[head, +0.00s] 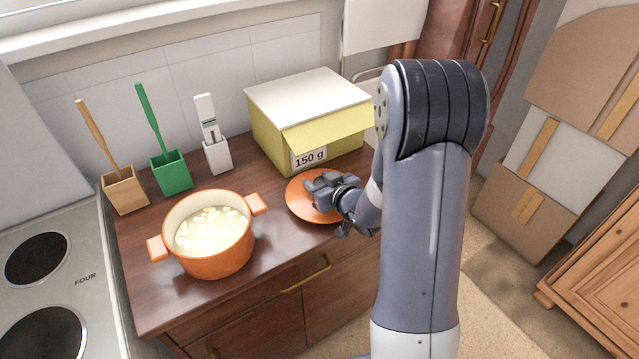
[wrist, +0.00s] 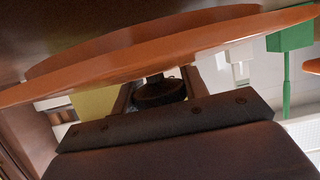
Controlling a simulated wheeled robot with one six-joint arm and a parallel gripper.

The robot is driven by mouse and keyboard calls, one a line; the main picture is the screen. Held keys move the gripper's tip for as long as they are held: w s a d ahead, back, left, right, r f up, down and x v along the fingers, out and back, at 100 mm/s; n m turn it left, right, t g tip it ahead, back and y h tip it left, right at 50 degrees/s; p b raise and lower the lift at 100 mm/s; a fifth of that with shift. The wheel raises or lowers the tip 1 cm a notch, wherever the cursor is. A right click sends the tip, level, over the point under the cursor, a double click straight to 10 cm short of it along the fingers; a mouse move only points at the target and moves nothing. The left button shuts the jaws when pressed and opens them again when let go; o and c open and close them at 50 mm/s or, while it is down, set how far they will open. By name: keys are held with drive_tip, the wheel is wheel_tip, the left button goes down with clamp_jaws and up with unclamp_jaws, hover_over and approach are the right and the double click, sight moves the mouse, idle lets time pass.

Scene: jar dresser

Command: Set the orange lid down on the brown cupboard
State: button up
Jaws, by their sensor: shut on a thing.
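The orange lid (head: 299,203) is a round disc, level or nearly so, over the right part of the brown cupboard's top (head: 285,240), in front of the yellow box. My gripper (head: 328,190) is above the lid and shut on its dark knob. The wrist view shows the lid's orange rim (wrist: 150,58) and the knob (wrist: 160,92) between my fingers, with the brown top close beyond the lid. I cannot tell whether the lid touches the wood. Part of the lid is hidden behind my gripper and wrist.
An orange pot (head: 212,240) with pale contents stands left of the lid, uncovered. The yellow box (head: 308,125), marked 150 g, is close behind the lid. A brown holder (head: 125,190), a green holder (head: 171,174) and a white holder (head: 217,155) stand at the back. The stove (head: 70,275) is left.

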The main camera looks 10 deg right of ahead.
drive_tip(key=shift+f, duration=0.2)
drive_tip(key=shift+f+b, duration=0.25)
drive_tip(key=shift+b, duration=0.1)
drive_tip(key=shift+f, duration=0.1)
drive_tip(key=shift+s+f, duration=0.1)
